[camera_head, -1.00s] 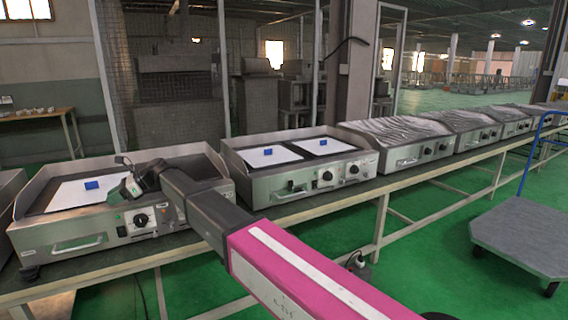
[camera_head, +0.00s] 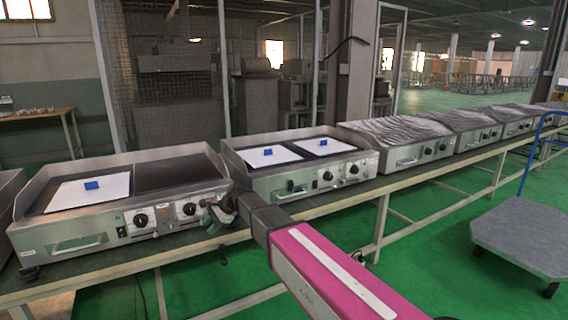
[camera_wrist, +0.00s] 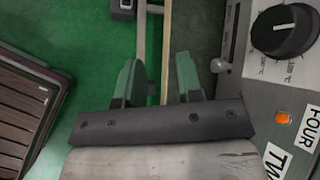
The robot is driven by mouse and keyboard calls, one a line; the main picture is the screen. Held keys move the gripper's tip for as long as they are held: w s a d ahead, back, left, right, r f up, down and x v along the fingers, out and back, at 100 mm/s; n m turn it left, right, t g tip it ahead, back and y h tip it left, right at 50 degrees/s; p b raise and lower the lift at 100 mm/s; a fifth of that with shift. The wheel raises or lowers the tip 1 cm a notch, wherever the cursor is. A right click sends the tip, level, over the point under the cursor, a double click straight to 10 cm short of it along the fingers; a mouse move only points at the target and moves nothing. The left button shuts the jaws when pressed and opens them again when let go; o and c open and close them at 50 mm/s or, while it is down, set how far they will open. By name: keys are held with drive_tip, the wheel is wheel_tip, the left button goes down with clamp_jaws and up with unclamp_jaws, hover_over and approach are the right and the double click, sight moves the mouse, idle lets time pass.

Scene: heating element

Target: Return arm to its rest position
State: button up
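My arm reaches in from the lower right of the head view, and my gripper (camera_head: 214,218) is in front of the nearest griddle (camera_head: 78,223), by the right end of its front panel. In the wrist view my gripper (camera_wrist: 158,78) has its two green fingers apart, with nothing held between them. Below them are the bench edge and green floor. A black knob (camera_wrist: 284,30) and an orange light on the panel are at the right. The griddle's left half carries a white sheet (camera_head: 65,196) with a blue block (camera_head: 92,185); its right half is bare and dark.
A second griddle (camera_head: 266,185) with two white sheets and blue blocks stands to the right on the long bench (camera_head: 205,244). Several wrapped units (camera_head: 400,133) follow. A grey cart (camera_head: 525,235) with a blue handle stands at right. Green floor lies open before the bench.

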drive_tip(key=s+d+f+n+t+h, duration=0.1)
drive_tip(key=d+f, duration=0.2)
drive_tip(key=d, duration=0.6)
drive_tip(key=s+d+f+n+h, duration=0.1)
drive_tip(key=d+f+n+h, duration=0.15)
drive_tip(key=d, duration=0.65)
drive_tip(key=s+d+f+n+t+h, duration=0.1)
drive_tip(key=d+f, duration=0.3)
drive_tip(key=d, duration=0.5)
drive_tip(key=s+d+f+n+h, duration=0.1)
drive_tip(key=s+d, duration=0.3)
drive_tip(key=d, duration=0.5)
drive_tip(key=s+d+f+n+h, duration=0.2)
drive_tip(key=s+d, duration=0.3)
drive_tip(key=d, duration=0.5)
drive_tip(key=shift+s+d+f+n, duration=0.25)
drive_tip(key=shift+s+f+n, duration=0.1)
drive_tip(key=shift+f, duration=0.5)
drive_tip(key=shift+h, duration=0.25)
